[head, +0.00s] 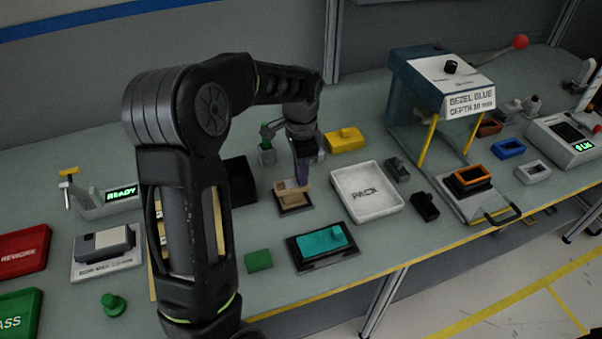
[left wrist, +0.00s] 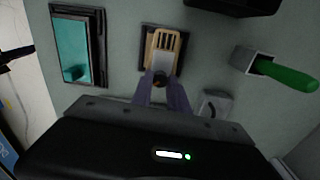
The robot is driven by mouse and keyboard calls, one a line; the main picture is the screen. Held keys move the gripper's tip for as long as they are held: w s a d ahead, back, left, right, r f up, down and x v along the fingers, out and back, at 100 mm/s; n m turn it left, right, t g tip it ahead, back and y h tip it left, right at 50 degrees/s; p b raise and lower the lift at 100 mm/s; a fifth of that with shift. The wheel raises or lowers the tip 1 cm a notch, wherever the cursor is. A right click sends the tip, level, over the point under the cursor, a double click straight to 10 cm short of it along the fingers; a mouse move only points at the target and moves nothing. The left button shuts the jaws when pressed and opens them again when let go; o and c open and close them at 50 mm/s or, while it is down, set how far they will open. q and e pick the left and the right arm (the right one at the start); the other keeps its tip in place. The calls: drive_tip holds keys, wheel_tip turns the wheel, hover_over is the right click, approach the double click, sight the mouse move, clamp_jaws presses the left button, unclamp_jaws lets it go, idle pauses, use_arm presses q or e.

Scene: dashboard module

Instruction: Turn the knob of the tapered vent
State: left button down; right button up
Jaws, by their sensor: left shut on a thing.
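The tapered vent (head: 292,197) is a tan piece with slats, lying on a dark base on the bench, left of the white PACK tray. In the left wrist view the vent (left wrist: 166,42) shows its slats pointing away from my gripper, with a small dark knob (left wrist: 160,78) at its near end. My left gripper (head: 303,182) points down over the vent. In the left wrist view its purple fingers (left wrist: 159,84) are shut on the knob, one on each side. The knob is partly hidden by the fingers. My right gripper is not in view.
The PACK tray (head: 367,193) is close on the right. A teal piece on a dark base (head: 320,246) lies in front, and a yellow block (head: 344,140) behind. A green-handled tool in a grey holder (left wrist: 268,66) stands nearby. A blue press (head: 437,75) stands further right.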

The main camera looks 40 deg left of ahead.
use_arm(q)
drive_tip(key=m, duration=0.3)
drive_tip(key=shift+f+m+b, duration=0.1)
drive_tip(key=shift+m+b, duration=0.2)
drive_tip(key=m, duration=0.4)
drive_tip(key=shift+m, duration=0.4)
drive_tip(key=c, duration=1.3)
unclamp_jaws()
drive_tip(key=shift+o, duration=0.2)
